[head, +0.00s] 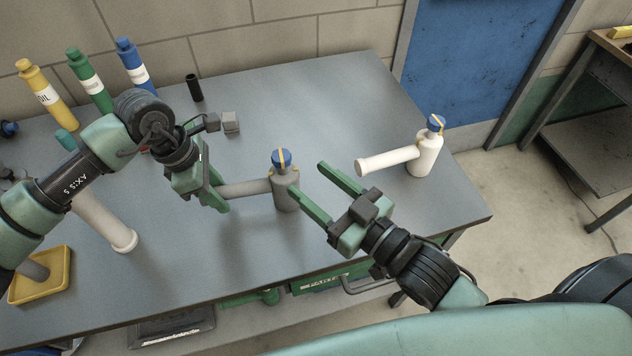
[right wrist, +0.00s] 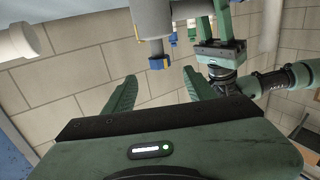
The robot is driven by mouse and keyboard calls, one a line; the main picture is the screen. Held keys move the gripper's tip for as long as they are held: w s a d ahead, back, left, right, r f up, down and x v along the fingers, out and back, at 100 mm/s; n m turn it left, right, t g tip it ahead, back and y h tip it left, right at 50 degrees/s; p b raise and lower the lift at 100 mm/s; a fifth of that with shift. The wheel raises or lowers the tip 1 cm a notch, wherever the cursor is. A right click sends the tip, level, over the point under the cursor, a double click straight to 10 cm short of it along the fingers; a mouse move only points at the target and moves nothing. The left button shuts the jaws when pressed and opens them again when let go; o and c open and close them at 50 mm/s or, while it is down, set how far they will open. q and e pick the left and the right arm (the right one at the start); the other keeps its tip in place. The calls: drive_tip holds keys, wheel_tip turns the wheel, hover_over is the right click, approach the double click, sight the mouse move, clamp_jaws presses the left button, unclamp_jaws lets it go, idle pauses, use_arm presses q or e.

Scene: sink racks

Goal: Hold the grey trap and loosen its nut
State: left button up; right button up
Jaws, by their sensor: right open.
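The grey trap (head: 286,192) stands upright on the bench, with a side pipe (head: 245,187) pointing left. Its blue nut (head: 281,158) with yellow marks sits on top; the right wrist view also shows the nut (right wrist: 157,62). My left gripper (head: 216,191) has its fingers around the side pipe and appears shut on it; the near finger hides part of the pipe. My right gripper (head: 311,180) is open and empty, just right of the trap. In the right wrist view the nut appears between and beyond the right fingertips (right wrist: 160,77), apart from them.
A white trap (head: 425,155) with a blue nut stands at the right. Yellow, green and blue bottles (head: 130,62) and a black cylinder (head: 194,88) stand at the back. A white pipe (head: 108,222) and yellow tray (head: 62,270) are at left. The bench behind the grey trap is clear.

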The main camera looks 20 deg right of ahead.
use_arm(q)
drive_tip(key=shift+o, duration=1.2)
drive_tip(key=shift+r, duration=0.1)
drive_tip(key=v, duration=1.2)
